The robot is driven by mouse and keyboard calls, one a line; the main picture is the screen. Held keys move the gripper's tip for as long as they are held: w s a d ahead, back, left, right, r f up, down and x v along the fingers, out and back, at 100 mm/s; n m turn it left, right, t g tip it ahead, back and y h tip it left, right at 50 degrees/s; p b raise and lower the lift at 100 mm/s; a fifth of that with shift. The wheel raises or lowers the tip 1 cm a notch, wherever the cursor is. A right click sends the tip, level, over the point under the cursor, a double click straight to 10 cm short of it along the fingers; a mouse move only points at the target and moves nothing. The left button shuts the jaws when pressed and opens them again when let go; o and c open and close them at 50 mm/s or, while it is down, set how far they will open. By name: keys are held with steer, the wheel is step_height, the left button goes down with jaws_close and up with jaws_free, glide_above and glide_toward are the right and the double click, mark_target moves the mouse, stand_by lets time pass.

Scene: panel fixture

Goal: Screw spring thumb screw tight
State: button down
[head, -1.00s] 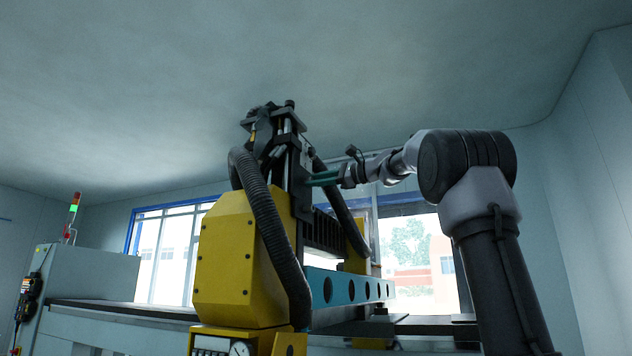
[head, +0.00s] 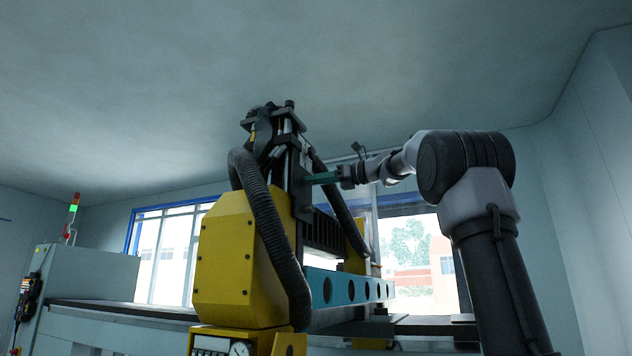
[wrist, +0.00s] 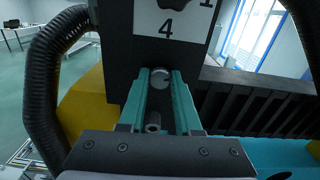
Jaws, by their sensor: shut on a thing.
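The spring thumb screw (wrist: 160,78) shows in the wrist view as a small grey round knob at the face of a dark upright panel (wrist: 120,50). My gripper (wrist: 161,73) has two teal fingers, one on each side of the knob, and is shut on it. In the head view my gripper (head: 312,178) reaches in from the right to the dark machine head (head: 295,165). The screw cannot be made out there. The screw's shaft and spring are hidden, so I cannot tell how deep it sits.
A white plate marked 4 (wrist: 187,27) sits above the knob. A black ribbed hose (wrist: 45,85) hangs at the left. Dark fins (wrist: 265,105) and a teal beam (head: 345,288) lie to the right. A yellow housing (head: 235,260) stands at the machine's near end.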

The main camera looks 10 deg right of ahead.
steer(key=shift+f+m, duration=0.15)
steer(key=shift+m, duration=1.05)
steer(key=c, duration=0.6)
jaws_free()
steer(key=shift+d, duration=0.1)
steer(key=v, duration=1)
steer(key=shift+s+d, duration=0.2)
steer(key=shift+d, duration=0.05)
